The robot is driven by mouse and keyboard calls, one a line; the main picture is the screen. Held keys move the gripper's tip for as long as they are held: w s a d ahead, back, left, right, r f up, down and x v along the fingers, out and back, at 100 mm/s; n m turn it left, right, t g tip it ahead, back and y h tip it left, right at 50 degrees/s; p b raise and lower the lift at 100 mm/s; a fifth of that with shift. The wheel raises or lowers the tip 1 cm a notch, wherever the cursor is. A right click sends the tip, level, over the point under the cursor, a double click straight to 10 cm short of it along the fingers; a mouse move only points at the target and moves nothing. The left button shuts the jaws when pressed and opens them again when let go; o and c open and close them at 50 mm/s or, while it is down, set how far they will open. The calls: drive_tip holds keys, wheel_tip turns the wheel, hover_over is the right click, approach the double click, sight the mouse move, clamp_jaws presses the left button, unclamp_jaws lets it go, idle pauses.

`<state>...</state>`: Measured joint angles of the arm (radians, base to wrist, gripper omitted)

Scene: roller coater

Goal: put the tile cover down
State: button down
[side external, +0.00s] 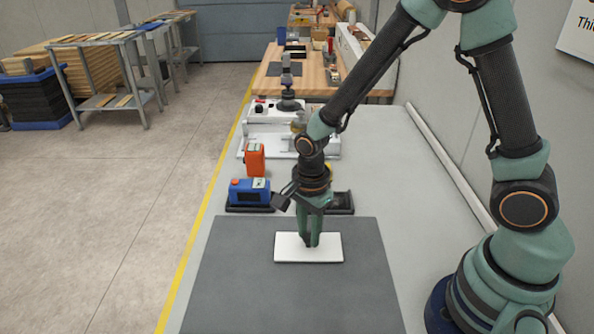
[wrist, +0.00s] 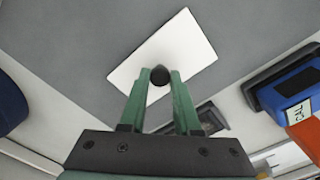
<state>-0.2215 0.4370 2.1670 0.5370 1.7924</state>
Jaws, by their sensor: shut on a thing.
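The tile cover (side external: 290,248) is a flat white rectangular plate with a dark round knob (wrist: 160,75) near its middle. It lies level at the far part of the dark grey mat (side external: 240,295), on it or barely above it; I cannot tell which. It also shows in the wrist view (wrist: 190,42), set at a slant. My gripper (side external: 311,242) points straight down over the plate. Its two green fingers, also in the wrist view (wrist: 160,82), are shut on the knob, one on each side. The plate hides whatever is beneath it.
Behind the mat, a blue device (side external: 250,191) sits in a black tray with an orange device (side external: 255,160) behind it. An empty-looking black tray (side external: 340,203) is partly hidden by my gripper. A white machine (side external: 262,112) stands farther back. The mat's near part is clear.

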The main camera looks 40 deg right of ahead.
drive_tip(key=shift+f, duration=0.15)
drive_tip(key=c, duration=0.6)
unclamp_jaws()
wheel_tip(320, 180, up, 12)
wheel_tip(320, 180, up, 6)
drive_tip(key=n+t, duration=0.3)
drive_tip(key=n, duration=0.5)
hover_over(309, 236)
drive_tip(key=s+d, duration=0.2)
drive_tip(key=d, duration=0.2)
drive_tip(key=shift+s+d+r+n+t, duration=0.55)
drive_tip(key=shift+r+n, duration=0.25)
drive_tip(key=shift+n, duration=0.85)
drive_tip(key=shift+s+d+r+n+t, duration=0.3)
drive_tip(key=shift+s+d+r+n, duration=0.3)
drive_tip(key=shift+n, duration=1.1)
drive_tip(key=shift+s+d+r+n+t, duration=0.55)
drive_tip(key=shift+r+n, duration=0.4)
drive_tip(key=shift+n, duration=0.7)
drive_tip(key=shift+w+d, duration=0.1)
